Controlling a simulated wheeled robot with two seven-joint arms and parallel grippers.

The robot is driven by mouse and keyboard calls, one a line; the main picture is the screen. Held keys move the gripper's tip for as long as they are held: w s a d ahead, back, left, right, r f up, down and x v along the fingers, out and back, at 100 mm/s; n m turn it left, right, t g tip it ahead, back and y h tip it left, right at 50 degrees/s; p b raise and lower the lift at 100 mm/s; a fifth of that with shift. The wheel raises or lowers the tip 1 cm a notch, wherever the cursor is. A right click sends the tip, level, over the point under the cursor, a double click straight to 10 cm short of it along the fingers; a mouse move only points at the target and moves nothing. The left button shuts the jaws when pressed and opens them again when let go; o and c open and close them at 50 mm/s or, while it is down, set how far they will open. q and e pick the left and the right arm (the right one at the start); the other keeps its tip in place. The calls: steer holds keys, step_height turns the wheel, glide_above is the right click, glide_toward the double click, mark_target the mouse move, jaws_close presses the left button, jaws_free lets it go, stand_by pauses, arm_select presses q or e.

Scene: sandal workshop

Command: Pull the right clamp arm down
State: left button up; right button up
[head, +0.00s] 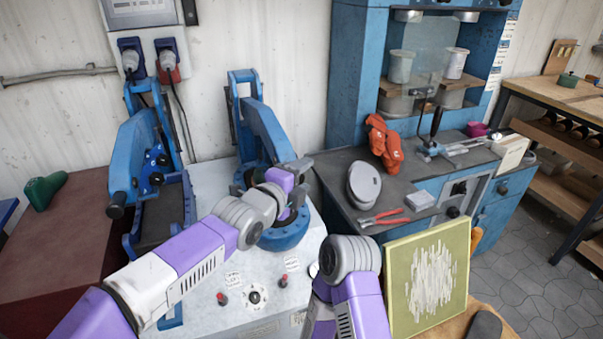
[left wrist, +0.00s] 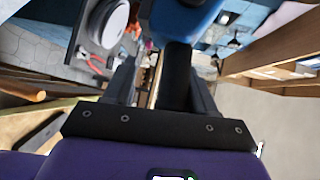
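The right clamp arm (head: 262,130) is a blue lever on the right half of the twin-station machine. It slopes from its rear hinge down toward my left gripper. My left gripper (head: 299,166) is at its front end, above a round blue base (head: 285,238). In the left wrist view, a black handle (left wrist: 176,75) below a blue part (left wrist: 185,18) runs between the two open fingers (left wrist: 161,88). It lies close to the right finger, with a gap on the left. The head view hides the handle. My right arm shows at bottom centre, but its gripper does not.
The left clamp station (head: 135,155) stands beside it. Control knobs (head: 254,297) are on the white machine top. A dark bench (head: 335,172) to the right carries red pliers (head: 385,217), a grey round pad (head: 364,186) and orange gloves (head: 384,142). A yellow-green framed panel (head: 400,270) stands in front.

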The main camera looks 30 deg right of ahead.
arm_select(q)
steer(key=shift+w+a+f, duration=0.15)
steer(key=shift+w, duration=0.05)
steer(key=shift+s+a, duration=0.2)
steer(key=shift+a, duration=0.15)
steer(key=p+v, duration=0.1)
steer(key=v, duration=0.5)
steer(key=shift+s+a+r, duration=0.15)
steer(key=shift+s+r, duration=0.1)
steer(key=shift+s, duration=0.1)
